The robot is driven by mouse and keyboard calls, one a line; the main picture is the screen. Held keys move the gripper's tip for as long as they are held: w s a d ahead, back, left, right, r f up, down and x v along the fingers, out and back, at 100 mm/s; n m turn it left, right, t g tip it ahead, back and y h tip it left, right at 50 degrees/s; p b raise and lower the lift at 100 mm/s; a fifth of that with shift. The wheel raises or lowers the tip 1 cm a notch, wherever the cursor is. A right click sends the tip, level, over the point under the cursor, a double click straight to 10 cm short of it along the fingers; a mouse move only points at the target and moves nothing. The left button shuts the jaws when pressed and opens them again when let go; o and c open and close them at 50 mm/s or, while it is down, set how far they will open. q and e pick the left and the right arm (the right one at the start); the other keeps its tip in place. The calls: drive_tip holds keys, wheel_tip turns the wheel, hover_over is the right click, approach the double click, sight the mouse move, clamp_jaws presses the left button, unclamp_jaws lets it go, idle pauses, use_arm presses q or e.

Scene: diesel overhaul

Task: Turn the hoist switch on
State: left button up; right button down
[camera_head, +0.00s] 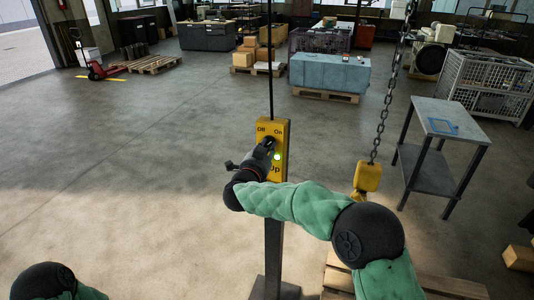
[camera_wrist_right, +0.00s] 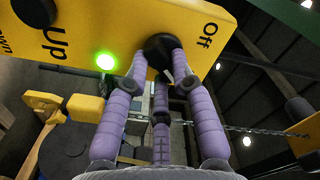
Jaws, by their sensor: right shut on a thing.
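The yellow hoist control box (camera_head: 281,129) stands upright on a dark post in the middle of the head view. It has "Off" at upper left, "On" at upper right and "Up" lower down. My right gripper (camera_head: 267,145) is at its front, shut on the black switch knob (camera_wrist_right: 158,44) just below the labels. The purple fingers (camera_wrist_right: 163,66) close around the knob in the wrist view and partly hide it, so I cannot tell its exact angle. A green light (camera_head: 277,156) glows beside it, also in the wrist view (camera_wrist_right: 105,61). My left gripper is out of view.
A yellow hoist hook block (camera_head: 368,176) hangs on a chain (camera_head: 384,120) right of the box. A grey metal table (camera_head: 452,122) stands further right. A wooden pallet (camera_head: 430,287) lies at lower right. The floor to the left is clear.

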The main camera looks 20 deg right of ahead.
idle(0.3)
drive_tip(key=c, duration=1)
unclamp_jaws()
drive_tip(key=shift+c, duration=0.2)
drive_tip(key=v, duration=1.2)
